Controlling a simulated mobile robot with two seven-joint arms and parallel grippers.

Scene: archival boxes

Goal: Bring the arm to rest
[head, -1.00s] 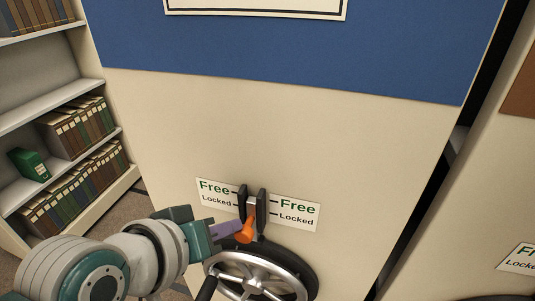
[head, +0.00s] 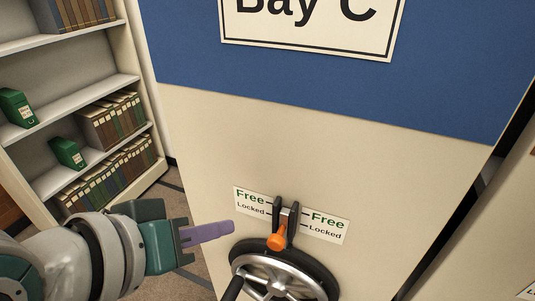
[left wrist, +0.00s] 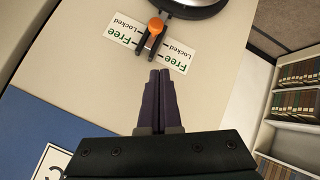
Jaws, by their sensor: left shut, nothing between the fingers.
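My left gripper (head: 208,233) comes in from the left in the head view, its purple fingers shut and empty. It is apart from the orange-tipped lever (head: 277,241), to the left of it. The lever sits between two dark brackets on the cream panel, with a Free / Locked label (head: 325,226) beside it. In the left wrist view the closed fingers (left wrist: 160,75) point toward the panel, and the orange knob (left wrist: 156,25) shows beyond them. My right gripper is in neither view.
A handwheel (head: 280,277) with a dark rim and silver spokes is below the lever. The panel carries a blue band and a Bay C sign (head: 305,22). A shelf unit (head: 95,95) with books and green boxes stands at the left. Carpeted floor shows between shelf and panel.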

